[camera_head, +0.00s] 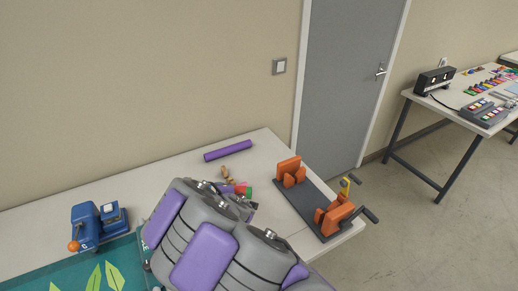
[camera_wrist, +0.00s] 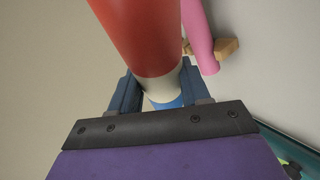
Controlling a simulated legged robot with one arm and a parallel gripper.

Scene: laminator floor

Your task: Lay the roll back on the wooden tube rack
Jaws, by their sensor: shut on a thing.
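In the wrist view, my gripper (camera_wrist: 160,92) is shut on a roll (camera_wrist: 142,35) with a wide red part, a cream band and a blue part below. Its dark blue fingers sit on both sides of the cream band. A pink roll (camera_wrist: 199,38) lies just right of the held roll, beside a piece of light wood (camera_wrist: 228,47), likely part of the tube rack. In the head view, small wooden parts (camera_head: 236,175) show on the table, with bits of pink, red and green next to them. My arm hides my gripper and most of the rack there.
A purple roll (camera_head: 228,150) lies at the back of the table (camera_head: 180,173). An orange-and-grey fixture with handles (camera_head: 315,205) stands right. A blue device (camera_head: 88,225) and a green mat (camera_head: 105,265) are left. A wall rises behind the table; a second table (camera_head: 455,105) stands far right.

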